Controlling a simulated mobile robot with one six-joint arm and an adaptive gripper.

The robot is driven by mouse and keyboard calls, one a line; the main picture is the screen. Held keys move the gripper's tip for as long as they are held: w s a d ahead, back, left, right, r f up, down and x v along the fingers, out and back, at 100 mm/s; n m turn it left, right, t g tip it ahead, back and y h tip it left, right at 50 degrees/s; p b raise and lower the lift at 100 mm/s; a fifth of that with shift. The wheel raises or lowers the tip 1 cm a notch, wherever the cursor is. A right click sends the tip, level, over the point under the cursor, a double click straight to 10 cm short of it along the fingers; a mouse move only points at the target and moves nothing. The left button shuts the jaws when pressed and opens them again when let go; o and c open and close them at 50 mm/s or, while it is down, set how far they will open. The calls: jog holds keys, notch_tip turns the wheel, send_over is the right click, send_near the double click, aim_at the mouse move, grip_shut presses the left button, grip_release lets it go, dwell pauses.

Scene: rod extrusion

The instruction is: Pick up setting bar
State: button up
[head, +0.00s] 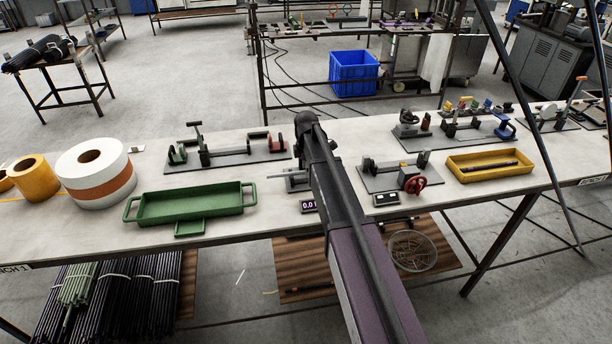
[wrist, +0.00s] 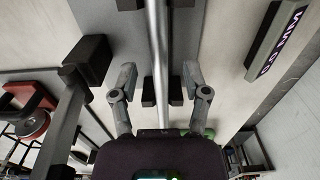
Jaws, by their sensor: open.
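A bright metal bar (wrist: 157,40), which looks like the setting bar, runs lengthwise through the middle of the wrist view. It lies over a grey plate with dark blocks (wrist: 148,91) beside it. My gripper (wrist: 159,76) is open, with one finger on each side of the bar and visible gaps between. The bar's near end is hidden by my gripper body. In the head view my arm covers most of this fixture, and only its left part (head: 290,181) shows, beside a small digital display (head: 308,205). The display also shows in the wrist view (wrist: 279,42).
A green tray (head: 190,205) and tape rolls (head: 95,172) are left on the bench. A fixture with a bar (head: 228,152) stands behind. Right of my arm are a red-wheeled fixture (head: 412,181) and a yellow tray (head: 489,166). Bare bench separates them.

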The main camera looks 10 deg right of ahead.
dwell(0.5)
grip_shut()
jog(key=shift+r, duration=0.15)
notch_tip(320, 180, up, 4)
jog(key=p, duration=0.4)
jog(key=shift+f, duration=0.25)
jog(key=s+r+p, duration=0.1)
jog(key=s, duration=1.5)
jog(key=shift+f, duration=0.1)
jog(key=shift+d, duration=0.1)
dwell(0.4)
